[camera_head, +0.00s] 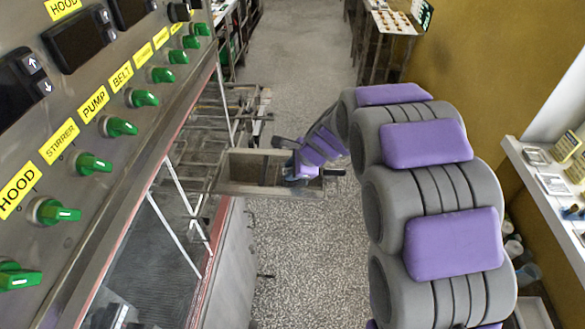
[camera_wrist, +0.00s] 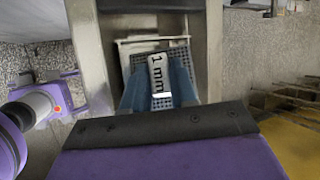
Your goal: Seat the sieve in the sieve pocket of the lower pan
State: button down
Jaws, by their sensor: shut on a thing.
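My gripper (camera_head: 301,168) is low at the right end of the lower pan (camera_head: 240,191), a grey open box beside the machine. In the wrist view, the blue fingers of my gripper (camera_wrist: 160,78) are shut on the upright tab of the sieve, which is marked "1 mm". The sieve's dark mesh (camera_wrist: 140,76) shows below and beside the fingers, between the grey side walls of the pan (camera_wrist: 90,60). A pale ledge or frame lies just beyond the mesh. The fingers and wrist hide much of the sieve, and I cannot tell whether it rests fully in the pocket.
A control panel (camera_head: 110,85) with green knobs fills the left, above the machine's mesh belt. A shelf (camera_head: 550,185) with small items stands at the right. A table (camera_head: 392,24) with small pieces is at the back. The speckled floor (camera_head: 300,255) is clear.

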jog(key=shift+f, duration=0.2)
jog(key=c, duration=0.9)
grip_release()
jog(key=shift+w+b, duration=0.1)
jog(key=shift+b, duration=0.35)
jog(key=p+v, duration=0.2)
jog(key=v, duration=1.6)
jog(key=s+d+f+n+g+h, duration=0.1)
jog(key=s+n, duration=0.4)
jog(key=s, duration=0.6)
jog(key=s+d+f+n+g+h, duration=0.2)
jog(key=s+d+n, duration=0.3)
jog(key=s, duration=0.6)
jog(key=s+d+f+n+g+h, duration=0.1)
jog(key=s+n, duration=0.5)
jog(key=s, duration=0.6)
jog(key=shift+s+d+f+n+g+h, duration=0.1)
jog(key=shift+d+f+n+g+h, duration=0.1)
jog(key=shift+d+f+g, duration=0.35)
jog(key=shift+d+f+n+g+h, duration=0.1)
jog(key=shift+d+f+g+h, duration=0.2)
jog(key=shift+d, duration=0.45)
